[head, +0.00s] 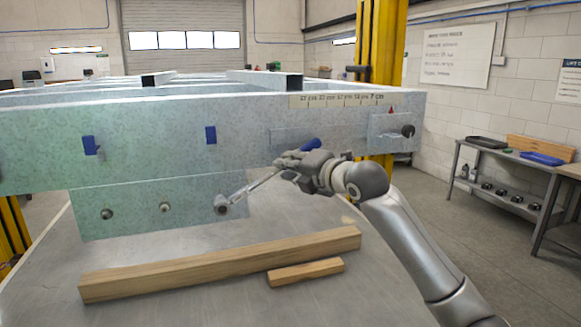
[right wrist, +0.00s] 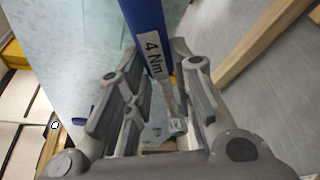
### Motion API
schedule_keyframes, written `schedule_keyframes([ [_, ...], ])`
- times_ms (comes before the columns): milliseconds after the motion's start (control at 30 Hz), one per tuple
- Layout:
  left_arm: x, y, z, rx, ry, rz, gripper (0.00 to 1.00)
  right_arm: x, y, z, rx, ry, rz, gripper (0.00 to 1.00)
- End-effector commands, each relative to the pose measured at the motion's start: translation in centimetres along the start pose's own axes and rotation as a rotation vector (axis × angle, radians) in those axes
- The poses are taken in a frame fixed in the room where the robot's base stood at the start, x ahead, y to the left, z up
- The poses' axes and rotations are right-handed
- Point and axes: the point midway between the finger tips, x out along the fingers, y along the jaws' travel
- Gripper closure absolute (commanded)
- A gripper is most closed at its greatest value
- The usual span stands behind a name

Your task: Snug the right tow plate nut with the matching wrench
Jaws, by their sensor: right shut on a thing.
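The tow plate (head: 135,220) is a pale metal plate hanging below the long galvanized beam. It has a left nut (head: 106,214), a middle nut (head: 165,207) and a right nut (head: 222,205). My right gripper (head: 298,168) is shut on a wrench (head: 260,184), right of the plate. The wrench's tip reaches the right nut; whether it is seated around it I cannot tell. Its blue handle (right wrist: 148,25) shows between the fingers in the right wrist view, with a label whose visible part reads "4 Nm". My left gripper is in neither view.
Two wooden blocks, one long (head: 220,264) and one short (head: 306,272), lie on the grey table (head: 200,308) in front. A workbench (head: 510,160) stands right.

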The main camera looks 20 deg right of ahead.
Motion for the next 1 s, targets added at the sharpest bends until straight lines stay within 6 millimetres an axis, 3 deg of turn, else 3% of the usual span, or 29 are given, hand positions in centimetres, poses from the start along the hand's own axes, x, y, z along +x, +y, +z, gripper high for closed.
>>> schedule_keyframes([
  [300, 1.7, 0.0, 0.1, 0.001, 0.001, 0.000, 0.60, 0.0, -2.4, -0.1, 0.117, -0.003, 0.043, 1.00],
  [667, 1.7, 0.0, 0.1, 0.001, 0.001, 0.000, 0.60, 0.0, -2.5, 0.0, 0.138, -0.003, 0.049, 1.00],
  [1000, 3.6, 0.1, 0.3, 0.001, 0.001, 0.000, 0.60, 0.2, -5.1, -0.7, 0.253, -0.002, 0.086, 1.00],
])
